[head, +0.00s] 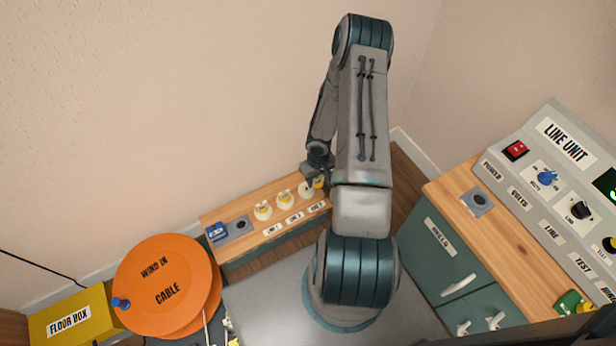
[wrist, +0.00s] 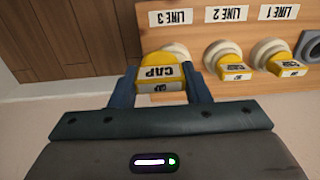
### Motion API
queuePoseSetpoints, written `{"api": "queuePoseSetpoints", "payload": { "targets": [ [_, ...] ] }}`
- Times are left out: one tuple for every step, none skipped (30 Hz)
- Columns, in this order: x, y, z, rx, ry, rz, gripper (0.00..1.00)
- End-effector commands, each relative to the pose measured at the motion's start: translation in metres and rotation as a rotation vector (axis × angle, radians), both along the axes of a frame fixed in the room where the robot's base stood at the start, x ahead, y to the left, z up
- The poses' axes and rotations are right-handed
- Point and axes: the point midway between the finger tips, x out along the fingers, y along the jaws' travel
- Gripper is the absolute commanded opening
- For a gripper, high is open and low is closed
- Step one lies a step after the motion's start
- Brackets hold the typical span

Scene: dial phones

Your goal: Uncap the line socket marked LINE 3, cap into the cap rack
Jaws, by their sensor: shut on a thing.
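In the wrist view my gripper (wrist: 160,85) is shut on a yellow cap (wrist: 154,58), one finger on each side of it. The cap carries a white CAP label and sits at the socket under the upside-down LINE 3 label (wrist: 170,17); I cannot tell whether it is still seated. White socket rim shows behind it. Yellow caps also sit on the LINE 2 socket (wrist: 225,57) and the LINE 1 socket (wrist: 272,57). In the head view the LINE 3 cap (head: 318,183) is mostly hidden by my arm. I cannot identify the cap rack.
A blue object (head: 216,232) and a grey plate with a dark hole (head: 240,225) are at the left of the wooden bench (head: 275,232). An orange cable reel (head: 160,270) and yellow floor box (head: 70,315) stand at left. The LINE UNIT console (head: 565,185) stands at right.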

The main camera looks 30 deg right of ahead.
Motion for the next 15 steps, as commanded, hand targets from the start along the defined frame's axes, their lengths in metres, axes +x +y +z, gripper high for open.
{"api": "queuePoseSetpoints", "payload": {
  "targets": [
    [-0.009, -0.005, 0.007, -0.003, 0.001, 0.002, 0.15],
    [-0.015, -0.008, 0.01, -0.003, 0.001, 0.003, 0.15],
    [-0.021, -0.012, 0.014, -0.003, 0.0, 0.003, 0.15],
    [-0.026, -0.014, 0.018, -0.002, 0.001, 0.002, 0.15],
    [-0.03, -0.017, 0.02, -0.002, 0.0, 0.001, 0.15],
    [-0.036, -0.02, 0.023, -0.002, 0.001, 0.002, 0.15],
    [-0.039, -0.022, 0.026, -0.002, 0.0, 0.001, 0.15],
    [-0.043, -0.023, 0.028, -0.001, 0.0, 0.001, 0.15],
    [-0.047, -0.026, 0.031, -0.001, 0.0, 0.0, 0.15],
    [-0.05, -0.028, 0.034, 0.0, -0.001, 0.0, 0.15],
    [-0.053, -0.029, 0.035, 0.0, 0.0, 0.0, 0.15],
    [-0.056, -0.031, 0.037, -0.001, 0.001, 0.0, 0.15],
    [-0.058, -0.032, 0.039, 0.0, 0.0, 0.0, 0.15],
    [-0.06, -0.033, 0.04, 0.0, 0.0, 0.0, 0.15],
    [-0.061, -0.033, 0.041, 0.001, 0.0, 0.0, 0.15]
  ]
}}
